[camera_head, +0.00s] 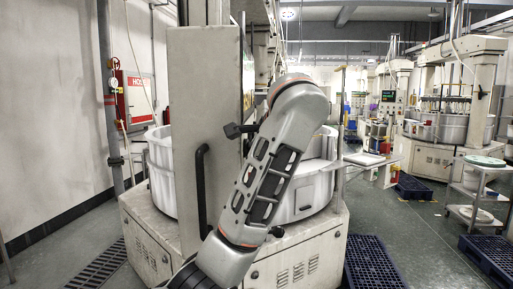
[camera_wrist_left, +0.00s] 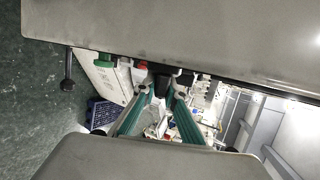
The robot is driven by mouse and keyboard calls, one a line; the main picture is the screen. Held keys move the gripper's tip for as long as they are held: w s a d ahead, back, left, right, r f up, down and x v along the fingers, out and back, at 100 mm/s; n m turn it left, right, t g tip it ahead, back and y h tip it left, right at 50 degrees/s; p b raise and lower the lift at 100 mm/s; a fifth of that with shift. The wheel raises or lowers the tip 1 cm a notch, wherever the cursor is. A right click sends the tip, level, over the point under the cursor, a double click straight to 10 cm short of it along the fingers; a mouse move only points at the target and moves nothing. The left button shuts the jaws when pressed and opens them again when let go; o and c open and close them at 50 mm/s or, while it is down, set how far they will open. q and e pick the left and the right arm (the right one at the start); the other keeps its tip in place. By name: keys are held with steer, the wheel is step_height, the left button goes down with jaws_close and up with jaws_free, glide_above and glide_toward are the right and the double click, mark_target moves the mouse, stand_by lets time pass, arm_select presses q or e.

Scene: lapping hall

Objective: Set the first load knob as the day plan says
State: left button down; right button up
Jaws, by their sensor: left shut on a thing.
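In the left wrist view, my left gripper (camera_wrist_left: 161,94) has its two green-edged fingers at a small black knob (camera_wrist_left: 161,78) on the edge of a grey panel. It is shut on this knob; the contact is partly hidden by the fingertips. A red knob or button (camera_wrist_left: 142,65) and a green one (camera_wrist_left: 105,60) stand to its left along the same edge. Which way the knob points cannot be read. In the head view my arm crosses the middle and hides the gripper and the knob. My right gripper is out of view. No readable day plan shows.
A tall grey cabinet (camera_head: 203,110) with a black handle (camera_head: 201,185) stands close in front of a machine with a white round tub (camera_head: 160,165). A blue pallet (camera_head: 372,265) lies on the floor at its right. Open floor lies between.

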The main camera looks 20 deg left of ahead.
arm_select(q)
steer(key=shift+a, duration=0.1)
stand_by(0.4)
steer(key=c, duration=2.1)
jaws_free()
